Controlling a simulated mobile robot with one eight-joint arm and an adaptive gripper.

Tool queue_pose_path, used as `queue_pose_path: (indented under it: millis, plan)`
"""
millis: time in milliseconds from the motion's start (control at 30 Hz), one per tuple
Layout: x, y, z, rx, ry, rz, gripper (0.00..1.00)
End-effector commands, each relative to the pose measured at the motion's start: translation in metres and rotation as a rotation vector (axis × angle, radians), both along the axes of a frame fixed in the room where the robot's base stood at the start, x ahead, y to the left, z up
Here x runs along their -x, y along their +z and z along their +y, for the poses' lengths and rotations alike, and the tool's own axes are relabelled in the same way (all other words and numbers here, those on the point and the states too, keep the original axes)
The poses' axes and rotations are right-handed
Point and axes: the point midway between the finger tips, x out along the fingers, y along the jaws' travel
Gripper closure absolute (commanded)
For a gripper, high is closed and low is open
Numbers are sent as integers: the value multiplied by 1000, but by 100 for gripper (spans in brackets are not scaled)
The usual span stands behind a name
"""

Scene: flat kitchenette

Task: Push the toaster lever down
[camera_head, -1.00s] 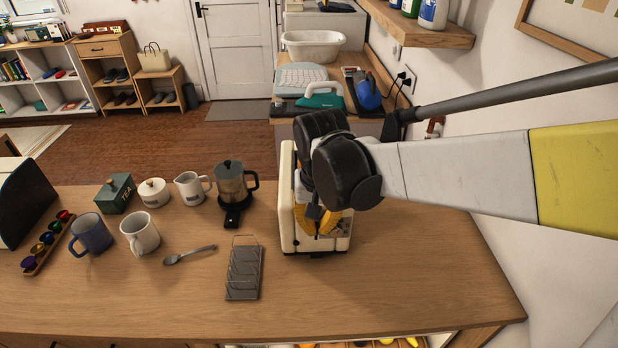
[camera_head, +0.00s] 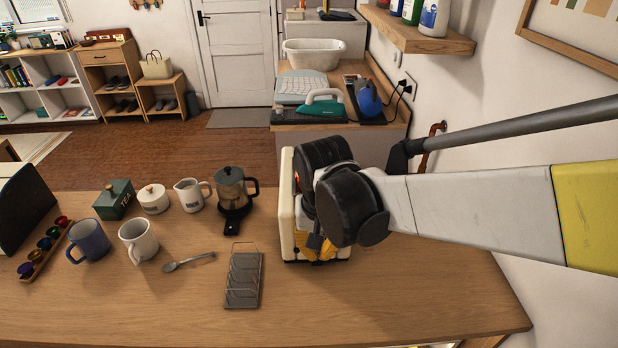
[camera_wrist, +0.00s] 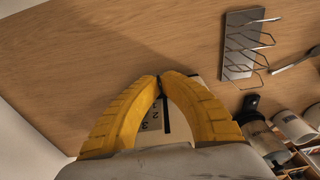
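The cream toaster (camera_head: 287,215) stands on the wooden counter, mostly hidden behind my gripper and wrist in the head view. My gripper (camera_head: 317,250) has yellow fingers pointing down in front of the toaster's near face. In the wrist view my gripper (camera_wrist: 160,78) has its fingertips together. Between the curved fingers, part of the toaster's face (camera_wrist: 152,122) shows with printed numbers and a dark vertical slot. The lever cannot be made out clearly; the fingertips are close to the slot's end, and contact cannot be told. A small orange glow shows at the toaster's upper left edge in the head view.
A metal toast rack (camera_head: 243,280) and a spoon (camera_head: 188,262) lie left of the toaster. A coffee press (camera_head: 231,188), mugs (camera_head: 138,240) and jars stand further left. The wall is close on the right. Bare counter (camera_head: 420,290) lies at front right.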

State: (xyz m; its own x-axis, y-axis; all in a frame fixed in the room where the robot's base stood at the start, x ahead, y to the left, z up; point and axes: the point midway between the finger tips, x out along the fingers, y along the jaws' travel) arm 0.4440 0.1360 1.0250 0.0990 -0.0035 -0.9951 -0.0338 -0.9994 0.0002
Motion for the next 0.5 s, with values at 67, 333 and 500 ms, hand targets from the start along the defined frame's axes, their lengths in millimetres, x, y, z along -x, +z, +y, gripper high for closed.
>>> queue_pose_path:
  millis: [67,333,500]
  plan:
    - [0,1,0,0,0,0,100]
    - [4,39,0,0,0,0,100]
    - [7,76,0,0,0,1,100]
